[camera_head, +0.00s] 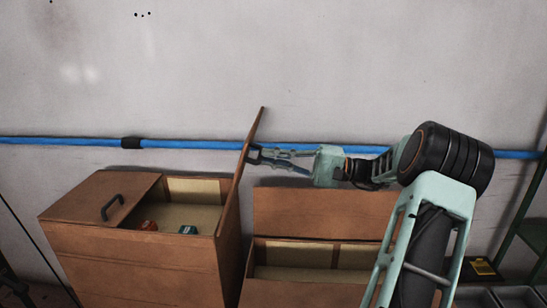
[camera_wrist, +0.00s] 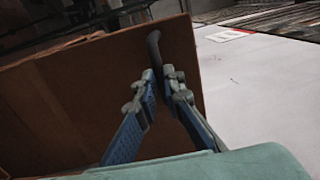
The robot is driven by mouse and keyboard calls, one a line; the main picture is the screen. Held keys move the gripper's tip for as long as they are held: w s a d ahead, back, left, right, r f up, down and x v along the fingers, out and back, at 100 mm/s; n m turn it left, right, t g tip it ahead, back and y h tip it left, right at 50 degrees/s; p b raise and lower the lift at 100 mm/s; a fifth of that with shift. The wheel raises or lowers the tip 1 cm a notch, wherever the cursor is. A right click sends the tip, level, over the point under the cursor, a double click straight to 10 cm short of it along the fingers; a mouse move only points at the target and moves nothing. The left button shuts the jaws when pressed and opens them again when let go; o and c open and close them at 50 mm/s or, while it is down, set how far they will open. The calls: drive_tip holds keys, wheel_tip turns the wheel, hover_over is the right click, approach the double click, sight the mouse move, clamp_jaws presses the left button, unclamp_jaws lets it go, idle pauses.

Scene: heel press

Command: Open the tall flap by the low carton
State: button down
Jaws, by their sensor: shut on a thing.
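The tall flap (camera_head: 249,143) stands upright, tilted slightly to the right, at the right edge of the taller brown box (camera_head: 145,262). In the wrist view the flap (camera_wrist: 110,85) fills the left and middle as a brown panel. My gripper (camera_head: 258,154) is at the flap's right face. In the wrist view my gripper (camera_wrist: 160,80) is shut on the flap's dark curved handle (camera_wrist: 154,46). The low carton (camera_head: 325,213) is to the right of the taller box, with its own flap raised at the back. My arm hides part of its right side.
The taller box's left flap (camera_head: 85,198) lies shut, with a dark handle (camera_head: 112,206). An orange item (camera_head: 148,225) and a teal item (camera_head: 188,230) are in its open half. A blue pipe (camera_head: 200,144) runs along the wall behind. A green rack (camera_head: 525,235) stands at right.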

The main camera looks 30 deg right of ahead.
drive_tip(key=shift+a+f, duration=0.35)
drive_tip(key=shift+f, duration=0.35)
drive_tip(key=c, duration=2)
unclamp_jaws()
drive_tip(key=shift+w+a, duration=0.15)
drive_tip(key=shift+w, duration=0.1)
drive_tip(key=shift+r, duration=0.15)
drive_tip(key=shift+s, duration=0.1)
drive_tip(key=v, duration=1.2)
drive_tip(key=shift+d+r, duration=0.2)
drive_tip(key=shift+d, duration=0.05)
drive_tip(key=shift+a, duration=0.1)
